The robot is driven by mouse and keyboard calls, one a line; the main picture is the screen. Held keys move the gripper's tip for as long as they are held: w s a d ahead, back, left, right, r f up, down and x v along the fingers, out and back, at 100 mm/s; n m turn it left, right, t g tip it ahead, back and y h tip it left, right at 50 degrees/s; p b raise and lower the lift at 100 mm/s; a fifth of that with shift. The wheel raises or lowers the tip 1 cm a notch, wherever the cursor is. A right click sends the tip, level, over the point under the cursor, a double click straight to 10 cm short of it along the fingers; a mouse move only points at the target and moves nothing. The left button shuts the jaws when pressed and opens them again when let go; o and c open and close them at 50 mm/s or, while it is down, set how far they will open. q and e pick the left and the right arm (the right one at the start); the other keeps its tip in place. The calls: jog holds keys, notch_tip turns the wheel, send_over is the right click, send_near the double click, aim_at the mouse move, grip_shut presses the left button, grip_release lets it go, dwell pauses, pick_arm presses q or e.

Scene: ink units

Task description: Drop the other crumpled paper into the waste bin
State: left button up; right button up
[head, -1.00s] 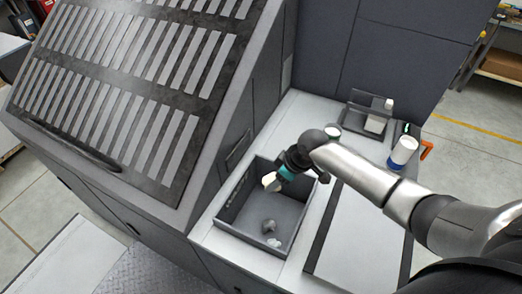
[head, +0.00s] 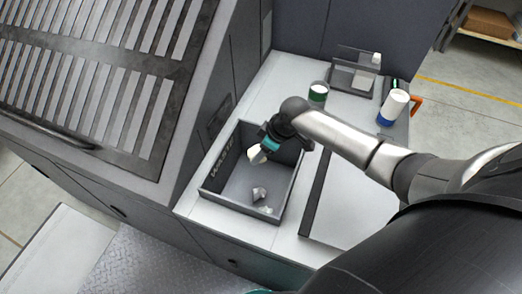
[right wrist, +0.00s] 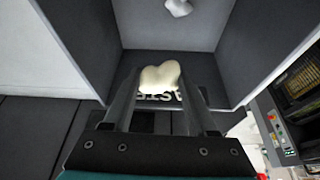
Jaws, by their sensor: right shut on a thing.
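The waste bin (head: 212,192) is a grey open-topped box with lettering on its inner wall, standing on the light counter in the head view. My right gripper (head: 257,152) is over the bin's far part, pointing down and left. It is shut on a whitish crumpled paper (right wrist: 159,77), seen between the fingertips in the right wrist view and also in the head view (head: 256,156). My left gripper is not in view.
A dark-edged pale panel (head: 350,215) lies right of the bin. A large slatted machine (head: 90,80) rises at left.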

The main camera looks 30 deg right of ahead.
jog(key=o, duration=1.4)
jog(key=shift+c, duration=0.2)
jog(key=p+v, duration=0.1)
jog(key=v, duration=1.4)
jog(key=shift+s+a, duration=0.1)
jog(key=shift+s, duration=0.15)
